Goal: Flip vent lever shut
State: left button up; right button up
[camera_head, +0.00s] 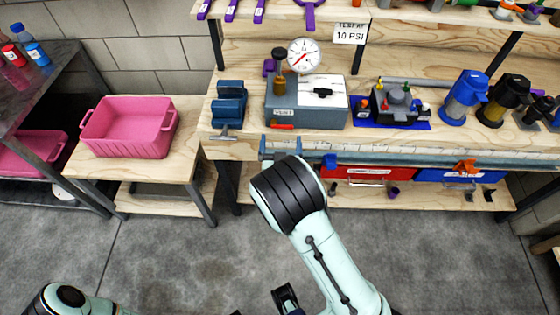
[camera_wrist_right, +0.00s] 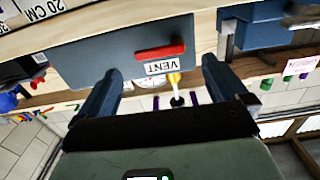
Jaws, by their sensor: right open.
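The vent lever is a small red bar (camera_head: 283,126) low on the front of a grey-blue box (camera_head: 333,116) on the workbench. In the right wrist view the red lever (camera_wrist_right: 160,52) lies nearly level beside the VENT label (camera_wrist_right: 163,67). My right gripper (camera_head: 280,144) is open in front of the box, just off the bench edge. In its wrist view the right gripper (camera_wrist_right: 161,67) has one finger to each side of the lever and label, with nothing between them. Dark parts at the bottom edge may be my left gripper; its jaws are unclear.
A pressure gauge (camera_head: 303,55) stands above the box. A blue vise (camera_head: 229,103) is to its left, a blue tray (camera_head: 418,125) with small parts to its right. Blue and black filter units stand further right. A pink bin (camera_head: 129,126) sits on a side table. The floor is clear.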

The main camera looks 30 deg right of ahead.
jog(key=v, duration=0.9)
jog(key=shift+w, duration=0.1)
